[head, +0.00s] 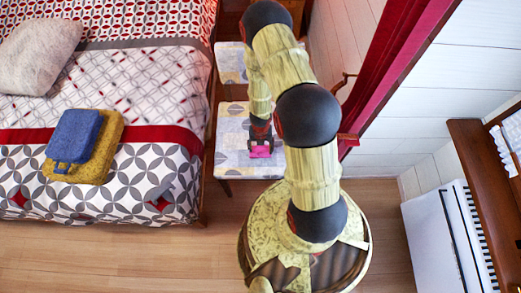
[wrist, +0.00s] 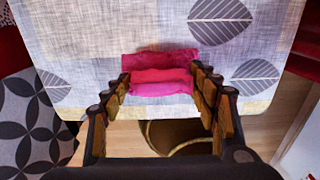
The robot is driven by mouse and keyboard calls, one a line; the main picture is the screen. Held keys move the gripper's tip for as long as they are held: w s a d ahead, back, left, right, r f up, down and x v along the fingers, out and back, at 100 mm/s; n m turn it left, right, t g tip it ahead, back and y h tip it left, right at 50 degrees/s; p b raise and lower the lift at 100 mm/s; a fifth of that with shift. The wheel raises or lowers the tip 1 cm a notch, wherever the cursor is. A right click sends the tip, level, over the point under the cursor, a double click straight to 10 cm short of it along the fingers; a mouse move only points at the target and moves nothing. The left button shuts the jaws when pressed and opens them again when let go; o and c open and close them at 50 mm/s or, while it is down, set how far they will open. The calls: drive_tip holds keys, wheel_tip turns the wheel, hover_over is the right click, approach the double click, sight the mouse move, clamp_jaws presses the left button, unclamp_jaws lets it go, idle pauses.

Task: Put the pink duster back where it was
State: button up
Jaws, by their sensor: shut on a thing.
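The pink duster (head: 261,151) is a small crumpled bright pink cloth at the patterned stool top (head: 232,163) in the head view. In the wrist view the duster (wrist: 158,72) lies between my fingertips, with one fold reaching beyond them. My gripper (wrist: 160,80) is shut on it, a finger at each side. In the head view my gripper (head: 260,138) points down over the stool top, partly hidden by my arm. The duster is at or just above the surface; I cannot tell if it touches.
A second patterned seat (head: 231,62) stands behind. The bed (head: 150,160) is on the left, with a blue folded towel (head: 73,134) on a yellow one (head: 101,158). A red curtain (head: 385,60) hangs at right. A white keyboard instrument (head: 436,240) stands lower right. Wooden floor (head: 120,255) is clear in front.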

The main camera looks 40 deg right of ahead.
drive_tip(key=shift+f+b, duration=0.3)
drive_tip(key=shift+f, duration=0.55)
drive_tip(key=shift+c, duration=0.3)
drive_tip(key=shift+r, duration=0.1)
drive_tip(key=o, duration=1.1)
